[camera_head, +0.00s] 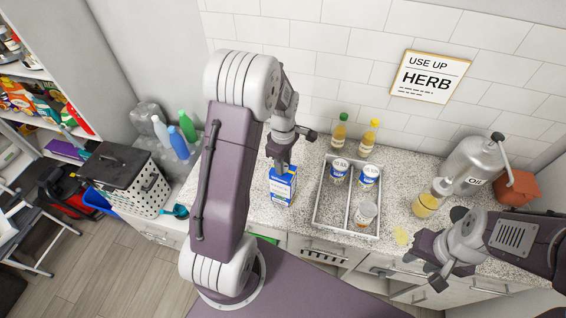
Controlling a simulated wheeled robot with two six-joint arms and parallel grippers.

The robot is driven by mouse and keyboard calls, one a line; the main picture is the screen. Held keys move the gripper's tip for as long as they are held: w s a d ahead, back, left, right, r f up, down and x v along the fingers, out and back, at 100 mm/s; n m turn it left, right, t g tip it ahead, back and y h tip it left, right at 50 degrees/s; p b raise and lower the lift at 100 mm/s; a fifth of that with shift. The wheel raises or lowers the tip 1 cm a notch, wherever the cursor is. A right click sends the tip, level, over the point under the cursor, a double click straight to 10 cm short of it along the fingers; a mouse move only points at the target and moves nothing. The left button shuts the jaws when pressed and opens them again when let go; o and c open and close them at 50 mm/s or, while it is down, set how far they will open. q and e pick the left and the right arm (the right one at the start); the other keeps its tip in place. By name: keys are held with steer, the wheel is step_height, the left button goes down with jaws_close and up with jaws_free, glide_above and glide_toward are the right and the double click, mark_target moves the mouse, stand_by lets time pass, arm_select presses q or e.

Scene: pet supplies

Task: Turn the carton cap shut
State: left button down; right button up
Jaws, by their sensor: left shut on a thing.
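A blue and white carton (283,190) stands upright on the speckled counter, left of the metal tray. My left gripper (281,167) points down at the carton's top from above and is shut there. The carton cap is hidden by the gripper's fingers, so I cannot tell how far it is turned. My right gripper (432,274) is at the lower right, over the counter's front edge and apart from the carton. Its fingers are too small and dark to show whether they are open.
A metal tray (318,215) holds several cans. Two sauce bottles (340,132) (369,138) stand behind it. An oil canister (470,168) and a jar (428,203) are at the right. A lidded basket (128,182) is at the left. The counter near the carton is clear.

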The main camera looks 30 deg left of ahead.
stand_by(0.8)
arm_select(q)
steer(key=c, duration=1.1)
jaws_free()
steer(key=shift+o, duration=0.2)
step_height(320, 180, up, 9)
steer(key=b, duration=0.2)
steer(key=shift+r, duration=0.1)
